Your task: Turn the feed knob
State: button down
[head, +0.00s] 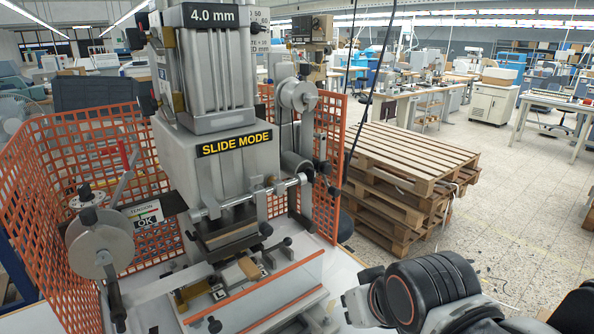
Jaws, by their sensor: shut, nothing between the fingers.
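The foil stamping machine (215,160) stands on a bench at the left of the head view, with a "SLIDE MODE" label on its front. Several black knobs show on it, including one at its front edge (214,325) and one by the stamping head (266,229). None carries a readable feed label, so I cannot tell which is the feed knob. A grey disc with a crank handle (101,250) is at its left. Parts of my arm, black and grey, show at the lower right, apart from these knobs. I do not see my gripper's fingers.
An orange mesh guard (70,165) stands around the machine's left and back. A clear panel with orange edges (258,290) crosses its front. Stacked wooden pallets (410,165) stand to the right. Black cables hang beside the machine. Tiled floor (535,200) is open further right.

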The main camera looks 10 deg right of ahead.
aim_at(291, 163)
jog(key=k+j+z, duration=0.2)
jog(key=j+z, duration=0.2)
jog(key=j, duration=0.2)
jog(key=l+z, duration=0.3)
jog(key=j+u, duration=0.35)
jog(key=k+l, duration=0.05)
